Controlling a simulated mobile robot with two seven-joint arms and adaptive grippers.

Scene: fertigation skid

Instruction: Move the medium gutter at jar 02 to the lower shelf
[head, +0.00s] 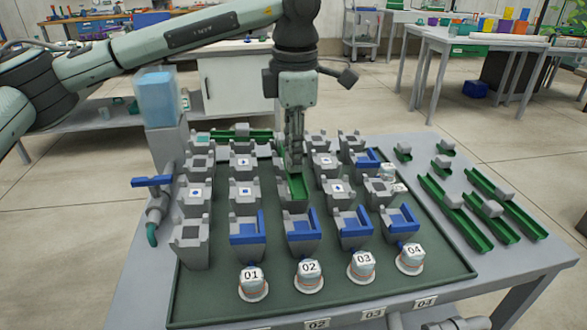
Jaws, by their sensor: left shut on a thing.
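My left gripper (293,160) points straight down over the middle of the board and is shut on a short green gutter (298,187). The gutter lies in the column of grey towers behind jar 02 (309,273), sloping toward the front. The gripper hides its far end. I cannot tell whether the gutter rests on the towers or is slightly clear of them. Jar 02 stands at the board's front edge, between jar 01 (252,280) and jar 03 (361,265). My right gripper is not in view. I cannot make out the lower shelf.
Grey towers, some with blue parts (302,227), crowd the green board (215,300) around the gripper. Jar 04 (410,257) stands at the front right. Green gutters (455,212) of several lengths lie on the table's right side. A blue tank (158,98) rises at the back left.

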